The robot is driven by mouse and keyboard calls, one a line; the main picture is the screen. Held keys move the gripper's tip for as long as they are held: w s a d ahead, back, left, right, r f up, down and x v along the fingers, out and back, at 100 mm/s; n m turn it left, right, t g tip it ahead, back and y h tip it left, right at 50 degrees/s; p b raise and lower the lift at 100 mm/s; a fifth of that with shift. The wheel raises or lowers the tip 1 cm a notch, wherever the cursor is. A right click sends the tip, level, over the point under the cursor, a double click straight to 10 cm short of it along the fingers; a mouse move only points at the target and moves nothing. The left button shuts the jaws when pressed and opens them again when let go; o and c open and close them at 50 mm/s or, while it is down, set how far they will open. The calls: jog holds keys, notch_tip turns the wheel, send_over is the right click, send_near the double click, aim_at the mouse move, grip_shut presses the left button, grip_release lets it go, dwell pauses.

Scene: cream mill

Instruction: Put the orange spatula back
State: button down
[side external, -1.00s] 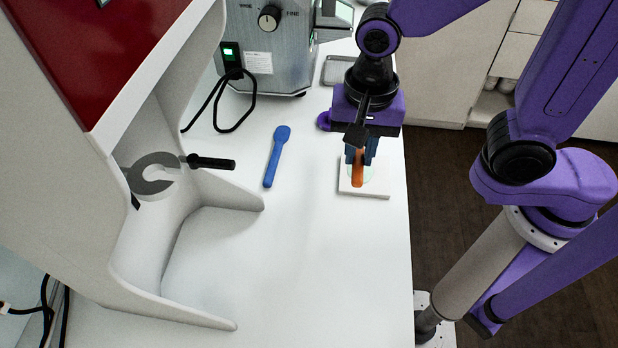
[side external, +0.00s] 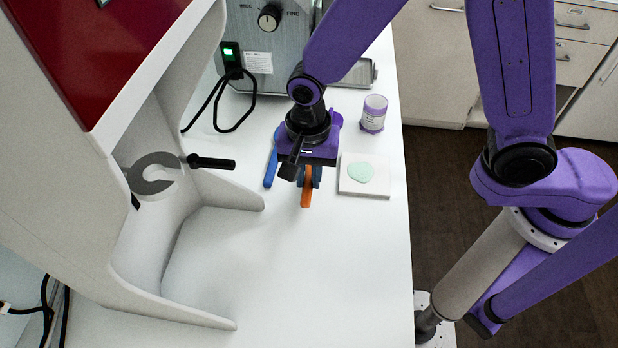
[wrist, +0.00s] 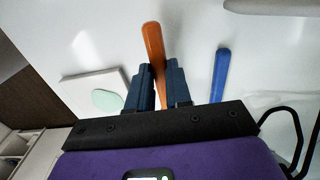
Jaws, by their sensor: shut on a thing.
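The orange spatula (side external: 306,194) is held in my gripper (side external: 308,178), which is shut on it. In the wrist view the spatula (wrist: 153,48) sticks out between the two dark blue fingers (wrist: 158,88); its other end is hidden by the gripper. In the side view the gripper is over the white table, between the blue spatula and the white tile. I cannot tell how high the spatula is above the table. The blue spatula (side external: 270,172) lies on the table just left of the gripper, partly hidden by it in the side view. It also shows in the wrist view (wrist: 220,75).
The white tile (side external: 352,185) with a pale green patch of cream (side external: 361,173) is right of the gripper. The front table is clear.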

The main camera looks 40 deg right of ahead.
aim_at(309, 181)
jog(key=shift+f, duration=0.95)
jog(key=shift+f, duration=0.15)
jog(key=c, duration=1)
grip_release()
jog(key=shift+c, duration=0.2)
notch_tip(309, 181, up, 12)
jog(key=shift+r, duration=0.2)
